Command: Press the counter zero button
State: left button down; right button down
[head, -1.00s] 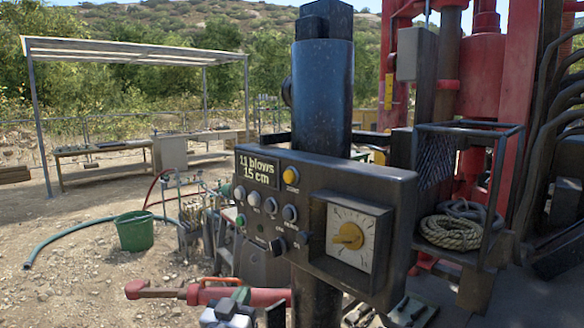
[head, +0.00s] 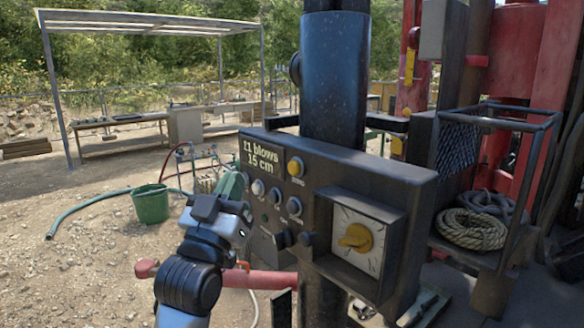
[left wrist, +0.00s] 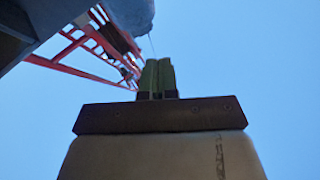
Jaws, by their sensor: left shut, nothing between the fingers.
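The dark control panel (head: 345,180) is fixed to a blue-black post. Its display (head: 262,160) reads 11 blows, 15 cm. The yellow button (head: 296,167), labelled ZERO, sits right of the display and is in plain view. My left gripper (head: 234,184) is raised at the panel's left end, left of and a little lower than the yellow button and apart from it. Its green fingers are shut and empty; they also show together in the left wrist view (left wrist: 157,74) against the sky. The gripper hides part of the panel's left edge. My right gripper is not seen.
A basket with coiled rope (head: 470,229) stands right. A green bucket (head: 151,203) stands on open ground left.

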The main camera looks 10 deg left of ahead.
aim_at(295, 168)
pick_arm(q)
jog(key=w+d, duration=0.5)
jog(key=w, duration=0.2)
jog(key=shift+d+b, duration=0.25)
jog(key=shift+b, duration=0.05)
jog(key=shift+w+d, duration=0.1)
jog(key=shift+w, duration=0.1)
dwell(1.9)
jog(key=shift+w+d, duration=0.15)
jog(key=shift+w+d, duration=0.35)
jog(key=shift+w, duration=0.1)
dwell(1.0)
jog(key=shift+a, duration=0.1)
jog(key=shift+s+a+p, duration=0.3)
jog(key=shift+s+a, duration=0.2)
jog(key=shift+s, duration=0.25)
jog(key=shift+f, duration=0.1)
